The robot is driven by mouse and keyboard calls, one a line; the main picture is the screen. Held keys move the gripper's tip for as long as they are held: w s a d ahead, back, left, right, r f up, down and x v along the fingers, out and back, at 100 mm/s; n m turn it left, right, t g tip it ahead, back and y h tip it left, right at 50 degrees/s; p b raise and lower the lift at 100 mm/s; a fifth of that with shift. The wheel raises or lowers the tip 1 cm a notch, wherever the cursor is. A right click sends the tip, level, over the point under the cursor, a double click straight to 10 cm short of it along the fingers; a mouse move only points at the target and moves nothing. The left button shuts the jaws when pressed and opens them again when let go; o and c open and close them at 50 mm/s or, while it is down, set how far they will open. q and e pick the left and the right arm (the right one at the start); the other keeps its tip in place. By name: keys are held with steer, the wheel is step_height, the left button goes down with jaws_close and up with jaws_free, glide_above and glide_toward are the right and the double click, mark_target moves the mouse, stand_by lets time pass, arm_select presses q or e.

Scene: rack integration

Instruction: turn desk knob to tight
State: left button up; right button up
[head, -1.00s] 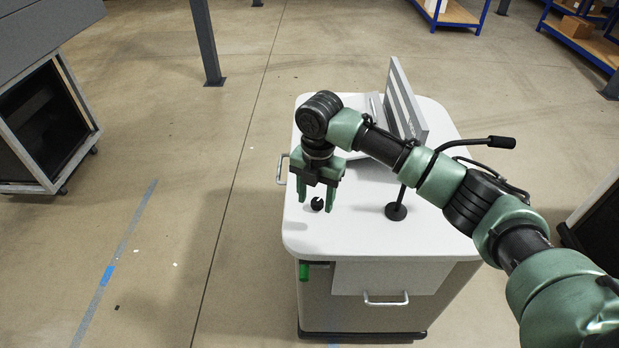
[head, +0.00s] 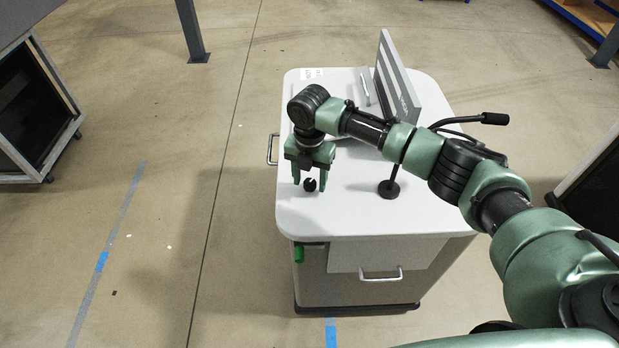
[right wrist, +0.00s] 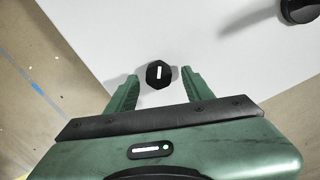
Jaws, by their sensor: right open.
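The desk knob (head: 310,185) is small, black and round, on the white top of the desk cart (head: 330,222) near its left front. In the right wrist view the knob (right wrist: 159,75) is dark and faceted, with a white mark that stands nearly upright in the picture. My right gripper (head: 309,186) is open and points down over the knob. In the right wrist view its green fingers (right wrist: 160,88) stand on either side of the knob, with a gap on both sides. My left gripper is not in view.
A black stand (head: 389,188) with a thin stem and a microphone-like head (head: 495,119) stands right of the knob. A grey upright panel (head: 394,82) is at the back of the desk. A dark open rack (head: 30,115) stands at the left. The floor between is clear.

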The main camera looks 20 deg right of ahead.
steer(key=c, duration=1)
jaws_close()
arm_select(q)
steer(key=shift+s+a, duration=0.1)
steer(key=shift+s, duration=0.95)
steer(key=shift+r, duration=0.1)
